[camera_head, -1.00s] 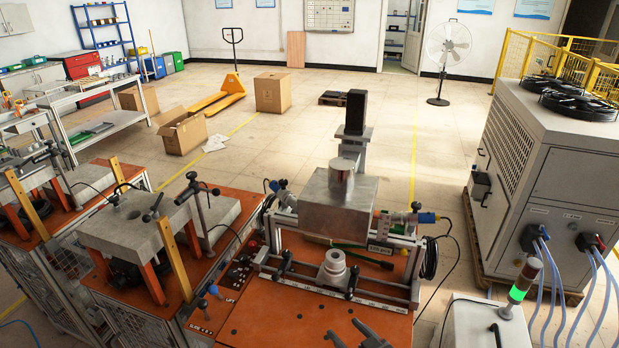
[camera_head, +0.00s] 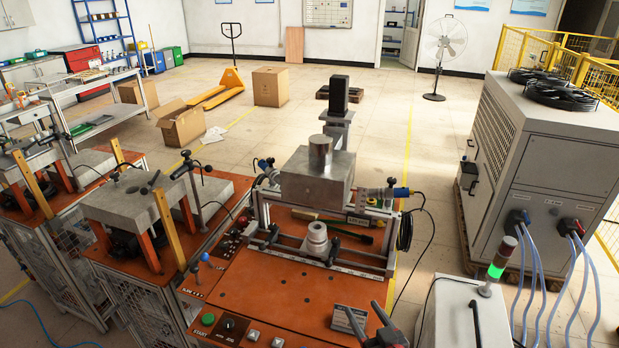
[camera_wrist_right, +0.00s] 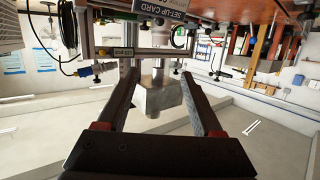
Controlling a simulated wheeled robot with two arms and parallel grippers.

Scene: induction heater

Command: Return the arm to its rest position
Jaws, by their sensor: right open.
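My right gripper (camera_head: 364,310) shows at the bottom edge of the head view, over the front right of the orange table (camera_head: 285,290). Its two dark fingers are apart, with nothing between them. In the right wrist view the open fingers (camera_wrist_right: 158,77) frame the grey metal block (camera_wrist_right: 158,98) at a distance. The induction heater's metal block (camera_head: 316,180) with a cylinder on top stands on the frame beyond the gripper. A pale ring-shaped part (camera_head: 317,240) stands upright on the frame's front. My left gripper is in neither view.
A control box with a lit green lamp (camera_head: 496,270) stands to the right. A large chiller (camera_head: 535,150) with hoses is behind it. Orange workbenches with grey slabs (camera_head: 135,200) stand left. A button panel (camera_head: 230,327) is on the table's front left.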

